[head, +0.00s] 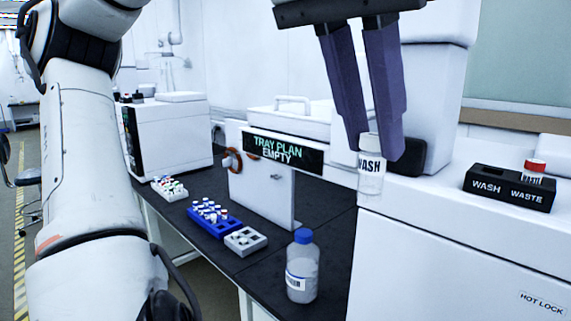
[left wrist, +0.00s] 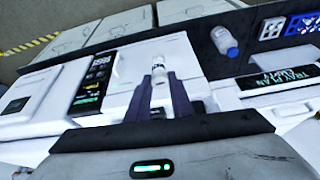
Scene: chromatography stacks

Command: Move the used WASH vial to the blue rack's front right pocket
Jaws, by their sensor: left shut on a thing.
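The WASH vial (head: 371,171) is clear with a white cap and a "WASH" label. My left gripper (head: 380,148) is shut on it and holds it upright in the air, in front of the white instrument. In the left wrist view the vial (left wrist: 158,68) shows between the fingertips (left wrist: 165,82). My right gripper is not in view.
A blue-capped bottle (head: 302,265) stands near the bench's front. A grey rack (head: 246,240) sits beside the blue rack, and a white rack (head: 169,188) farther left. A black WASH/WASTE holder (head: 510,188) holds a red-capped vial (head: 534,172). The "TRAY PLAN EMPTY" sign (head: 284,150) stands behind.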

